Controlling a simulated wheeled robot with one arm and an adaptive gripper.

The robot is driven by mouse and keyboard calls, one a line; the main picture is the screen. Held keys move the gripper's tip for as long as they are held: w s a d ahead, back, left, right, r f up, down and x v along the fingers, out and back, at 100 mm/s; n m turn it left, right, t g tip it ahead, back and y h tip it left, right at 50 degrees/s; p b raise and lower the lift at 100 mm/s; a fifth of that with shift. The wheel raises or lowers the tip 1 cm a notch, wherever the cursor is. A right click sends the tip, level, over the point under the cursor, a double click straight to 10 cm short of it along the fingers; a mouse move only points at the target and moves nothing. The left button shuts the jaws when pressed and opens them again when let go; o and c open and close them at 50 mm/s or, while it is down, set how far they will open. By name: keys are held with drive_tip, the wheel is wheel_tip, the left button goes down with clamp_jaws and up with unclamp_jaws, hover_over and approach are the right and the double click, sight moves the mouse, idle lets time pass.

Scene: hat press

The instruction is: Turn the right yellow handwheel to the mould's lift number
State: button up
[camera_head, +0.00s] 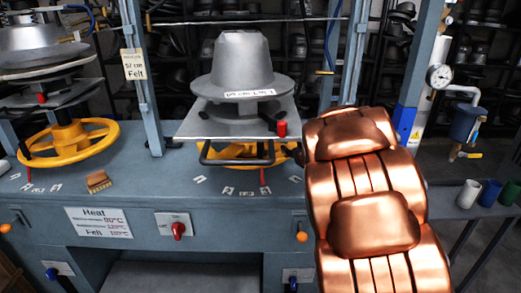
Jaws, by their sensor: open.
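The right yellow handwheel (282,152) sits low under the right press plate (190,127). The plate, a dark bar frame and my copper arm hide most of it. A red pointer (263,177) stands at its front, over small white number marks (246,194) on the bench, too small to read. The grey hat mould (240,62) stands upright on the plate. Its brim label (248,94) seems to read "Lift 1", but is blurred. Only a dark part of my gripper (297,154) shows, at the wheel's right side; its fingers are hidden. I cannot tell whether it touches the rim.
The left yellow handwheel (70,143) and its press stand at the left. A red knob (282,128) sits by the right plate. Blue-grey posts (140,90) flank the presses. A brown block (98,181) lies on the bench. Cups (469,194) stand at right.

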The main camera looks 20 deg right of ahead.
sight(263, 148)
drive_tip(key=shift+w+a+f+n+t+y, duration=0.4)
drive_tip(key=shift+w+a+f+n+y, duration=0.05)
drive_tip(key=shift+w+a+y, duration=0.95)
drive_tip(key=shift+w+a+f+n+t+y, duration=0.4)
drive_tip(key=shift+w+a+n+y, duration=0.1)
drive_tip(key=shift+w+a+y, duration=0.8)
drive_tip(key=shift+w+a+f+n+t+y, duration=0.4)
drive_tip(key=shift+w+a+f+n+y, duration=0.05)
drive_tip(key=shift+w+a+y, duration=0.95)
drive_tip(key=shift+d, duration=0.1)
drive_tip(key=shift+c, duration=0.4)
clamp_jaws()
